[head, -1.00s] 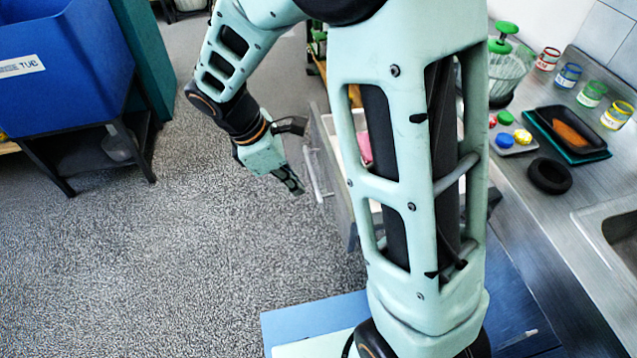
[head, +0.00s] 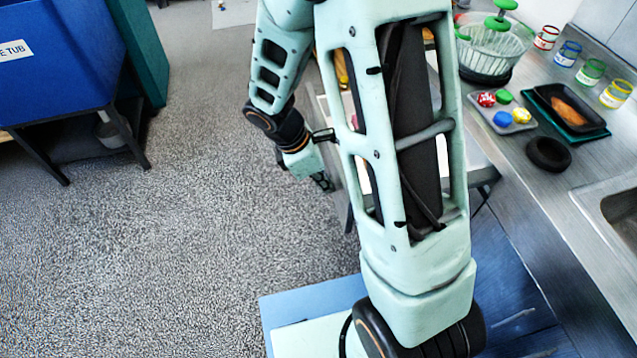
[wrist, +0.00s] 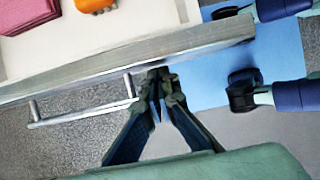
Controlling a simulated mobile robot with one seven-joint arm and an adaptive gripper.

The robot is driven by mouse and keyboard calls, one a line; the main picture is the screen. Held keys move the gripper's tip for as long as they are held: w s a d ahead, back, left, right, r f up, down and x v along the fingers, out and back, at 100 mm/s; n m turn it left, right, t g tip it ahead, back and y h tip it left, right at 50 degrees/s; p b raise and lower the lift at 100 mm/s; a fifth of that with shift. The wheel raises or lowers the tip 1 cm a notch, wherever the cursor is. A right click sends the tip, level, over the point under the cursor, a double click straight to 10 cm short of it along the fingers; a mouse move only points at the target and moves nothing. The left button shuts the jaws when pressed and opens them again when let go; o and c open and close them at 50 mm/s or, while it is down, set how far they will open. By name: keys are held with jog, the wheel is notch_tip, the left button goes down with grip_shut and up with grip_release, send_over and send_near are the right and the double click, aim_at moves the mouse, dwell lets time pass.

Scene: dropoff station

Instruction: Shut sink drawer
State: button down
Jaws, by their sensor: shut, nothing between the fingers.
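The sink drawer (wrist: 205,38) stands open in the wrist view, its grey front crossing the upper part of the picture. Its metal bar handle (wrist: 85,115) is on the outer face, to the left of my fingertips. My gripper (wrist: 157,95) is shut and empty, its tips close against the drawer front just right of the handle; I cannot tell whether they touch. In the head view my gripper (head: 322,182) is outside the drawer front (head: 341,195). My arm hides most of the drawer there.
In the drawer lie a pink block (wrist: 27,12) and an orange thing (wrist: 95,4). The counter (head: 520,180) at right holds a tray of small coloured pieces (head: 503,112), jars, a black ring (head: 549,154) and a sink. A blue tub (head: 60,60) stands left; open floor lies between.

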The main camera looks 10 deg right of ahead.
jog(key=shift+d, duration=0.1)
jog(key=d+p, duration=0.8)
jog(key=d, duration=2.6)
jog(key=shift+d+r+p, duration=0.1)
jog(key=shift+p, duration=0.25)
jog(key=shift+d, duration=0.65)
jog(key=shift+a, duration=0.1)
